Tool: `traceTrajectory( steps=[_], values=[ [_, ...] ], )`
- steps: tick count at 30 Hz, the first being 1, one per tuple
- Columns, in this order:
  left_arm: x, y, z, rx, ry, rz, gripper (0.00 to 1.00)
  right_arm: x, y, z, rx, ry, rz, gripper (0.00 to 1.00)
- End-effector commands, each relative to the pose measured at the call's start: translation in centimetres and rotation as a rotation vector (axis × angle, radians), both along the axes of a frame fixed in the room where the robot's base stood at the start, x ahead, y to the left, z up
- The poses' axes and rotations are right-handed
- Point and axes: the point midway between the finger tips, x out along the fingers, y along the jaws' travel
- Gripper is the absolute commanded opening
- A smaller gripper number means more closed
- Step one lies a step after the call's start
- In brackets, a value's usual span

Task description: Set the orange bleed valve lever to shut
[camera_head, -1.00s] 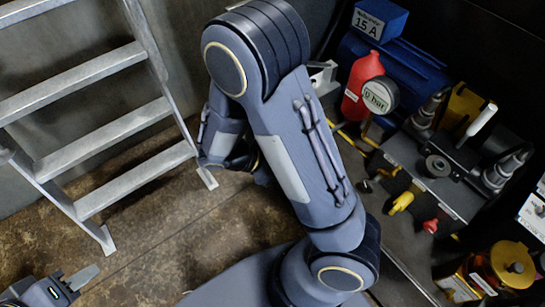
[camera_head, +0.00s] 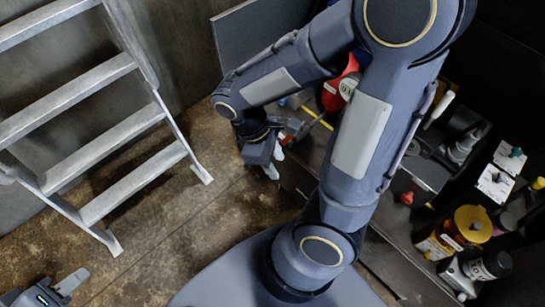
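No lever can be made out clearly as the orange bleed valve lever. A small orange-red piece (camera_head: 293,126) shows just right of my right gripper, and I cannot tell whether it is the lever. My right gripper (camera_head: 275,164) hangs at the left edge of the dark bench. Its two pale fingertips look apart with nothing between them. My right arm crosses the middle of the view and hides much of the bench. My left gripper (camera_head: 68,284) is at the bottom left, cut by the frame, far from the bench; its finger gap is unclear.
A grey ladder (camera_head: 105,135) stands at the left. A red bottle (camera_head: 335,92) is partly behind my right arm. A red knob (camera_head: 406,198) and a yellow-lidded container (camera_head: 472,224) are at the right. A dark panel (camera_head: 255,42) stands behind.

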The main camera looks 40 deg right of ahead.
Motion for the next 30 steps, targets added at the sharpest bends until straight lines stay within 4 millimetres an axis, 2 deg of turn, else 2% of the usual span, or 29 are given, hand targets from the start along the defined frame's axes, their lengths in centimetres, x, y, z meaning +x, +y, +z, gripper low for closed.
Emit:
traceTrajectory(
  steps=[6, 8, 11, 14, 15, 18, 21, 25, 30],
  values=[
    [0.0, 0.0, 0.0, 0.000, 0.000, 0.000, 0.36, 0.0, 0.0, 0.0, 0.000, 0.000, 0.000, 0.37],
    [0.0, 0.0, -0.2, 0.000, 0.000, 0.000, 0.36, 0.2, -0.1, -0.2, 0.000, 0.000, -0.004, 0.30],
    [0.0, 0.0, -1.7, 0.000, 0.000, 0.000, 0.36, 2.0, -0.7, -1.4, 0.000, -0.008, -0.045, 0.16],
    [0.0, 0.0, -4.6, 0.000, 0.000, 0.000, 0.36, 6.1, -2.6, -3.6, 0.001, -0.028, -0.138, 0.03],
    [0.0, 0.0, -5.8, 0.000, 0.000, 0.000, 0.36, 8.0, -3.8, -4.6, 0.002, -0.039, -0.183, 0.00],
    [0.0, 0.0, -8.6, 0.000, 0.001, 0.000, 0.36, 12.4, -7.3, -6.7, 0.004, -0.063, -0.293, 0.00],
    [0.0, 0.0, -10.7, 0.000, 0.001, 0.000, 0.36, 15.5, -10.9, -8.3, 0.006, -0.085, -0.383, 0.00],
    [0.0, 0.0, -12.1, 0.000, 0.000, 0.000, 0.36, 17.7, -14.3, -9.4, 0.010, -0.105, -0.458, 0.00],
    [0.0, 0.0, -12.6, 0.000, 0.000, 0.000, 0.36, 18.3, -15.6, -10.1, 0.011, -0.113, -0.483, 0.00]
  ],
)
